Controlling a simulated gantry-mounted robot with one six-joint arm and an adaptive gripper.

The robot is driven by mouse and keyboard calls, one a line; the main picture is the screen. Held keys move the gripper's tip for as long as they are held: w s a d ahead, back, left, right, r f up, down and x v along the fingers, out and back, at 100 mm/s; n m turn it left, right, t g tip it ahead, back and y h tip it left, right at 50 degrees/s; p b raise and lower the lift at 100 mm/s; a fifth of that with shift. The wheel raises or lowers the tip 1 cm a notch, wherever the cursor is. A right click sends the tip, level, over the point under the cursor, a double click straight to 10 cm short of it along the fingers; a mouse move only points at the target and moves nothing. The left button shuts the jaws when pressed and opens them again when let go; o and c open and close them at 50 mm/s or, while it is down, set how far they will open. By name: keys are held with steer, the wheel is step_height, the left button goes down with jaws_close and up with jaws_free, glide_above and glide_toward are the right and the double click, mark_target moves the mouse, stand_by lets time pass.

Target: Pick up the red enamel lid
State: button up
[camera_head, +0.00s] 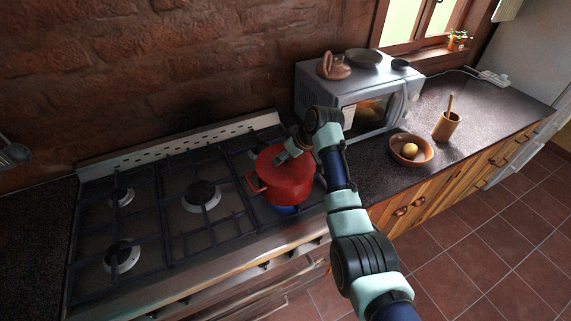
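A red enamel pot (289,189) stands on the right part of the gas stove, with a handle on its left side. The red lid (271,163) appears to sit on top of it. My arm reaches in from the lower right, and my gripper (281,160) is at the lid's top, close to its middle. The fingertips are small and partly hidden, so I cannot tell whether they are open or shut, or whether they touch the lid's knob.
The stove (200,199) has bare burners and grates left of the pot. A microwave (366,104) stands behind and right of it, with a jug and dishes on top. A bowl (411,151) and a wooden cup (446,127) with a utensil are on the right counter.

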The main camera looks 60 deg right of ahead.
jaws_close()
stand_by(0.4)
step_height(320, 180, up, 20)
steer(key=p, duration=0.2)
